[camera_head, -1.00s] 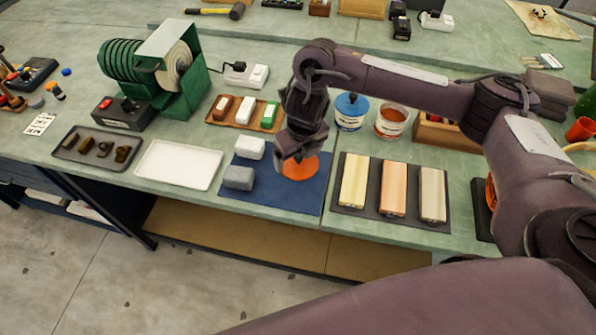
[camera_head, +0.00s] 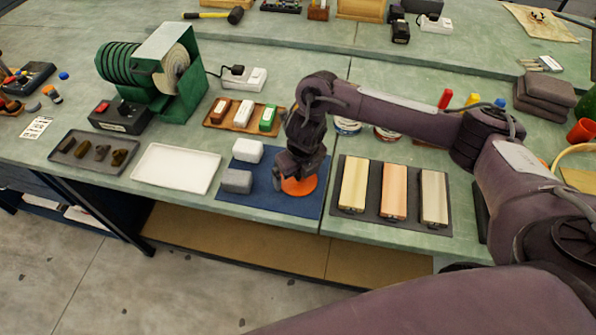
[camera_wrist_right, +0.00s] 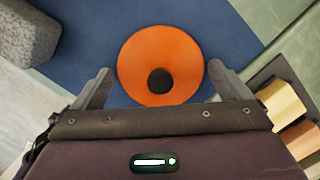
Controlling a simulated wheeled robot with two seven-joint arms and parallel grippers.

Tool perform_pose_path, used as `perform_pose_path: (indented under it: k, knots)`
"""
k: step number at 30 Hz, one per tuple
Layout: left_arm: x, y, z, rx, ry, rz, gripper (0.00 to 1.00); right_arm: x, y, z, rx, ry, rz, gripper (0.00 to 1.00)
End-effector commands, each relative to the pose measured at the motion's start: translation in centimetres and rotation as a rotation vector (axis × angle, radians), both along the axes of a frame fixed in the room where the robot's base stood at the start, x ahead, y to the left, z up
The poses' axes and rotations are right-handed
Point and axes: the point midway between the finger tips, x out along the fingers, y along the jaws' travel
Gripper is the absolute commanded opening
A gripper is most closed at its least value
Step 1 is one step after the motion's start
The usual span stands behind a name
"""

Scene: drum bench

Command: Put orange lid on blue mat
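The orange lid (camera_head: 300,187) lies on the right part of the blue mat (camera_head: 262,202), with its round face up. In the right wrist view the lid (camera_wrist_right: 135,58) has a dark round knob (camera_wrist_right: 160,80) at its middle, and blue mat (camera_wrist_right: 90,30) shows around it. My right gripper (camera_head: 291,179) is low over the lid. Its two fingers (camera_wrist_right: 162,88) are spread wide on either side of the knob, with gaps between them and the lid's rim. It holds nothing that I can see. My left gripper is not in view.
A white block (camera_head: 248,150) and a grey block (camera_head: 236,181) sit on the mat's left side. A white tray (camera_head: 176,168) is left of the mat, and a dark tray with three wooden bars (camera_head: 394,192) is right. Two jars (camera_head: 347,126) are partly hidden behind my arm.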

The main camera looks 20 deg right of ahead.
Motion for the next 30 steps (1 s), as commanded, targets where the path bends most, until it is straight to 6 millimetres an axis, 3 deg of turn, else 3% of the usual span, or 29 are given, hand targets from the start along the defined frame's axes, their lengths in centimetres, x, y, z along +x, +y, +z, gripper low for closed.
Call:
perform_pose_path:
  k: [11,16,21,30]
  knots:
    - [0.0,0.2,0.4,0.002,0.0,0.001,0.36,0.0,0.0,0.9,0.0,-0.003,0.001,1.0]
    - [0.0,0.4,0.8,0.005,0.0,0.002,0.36,-0.3,-0.1,4.2,-0.001,-0.006,0.003,1.0]
    - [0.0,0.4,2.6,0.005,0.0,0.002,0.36,-0.9,-0.2,8.3,-0.002,-0.008,0.003,1.0]
    - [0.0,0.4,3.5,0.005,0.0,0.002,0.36,-1.6,-0.3,11.9,-0.001,-0.002,0.001,1.0]
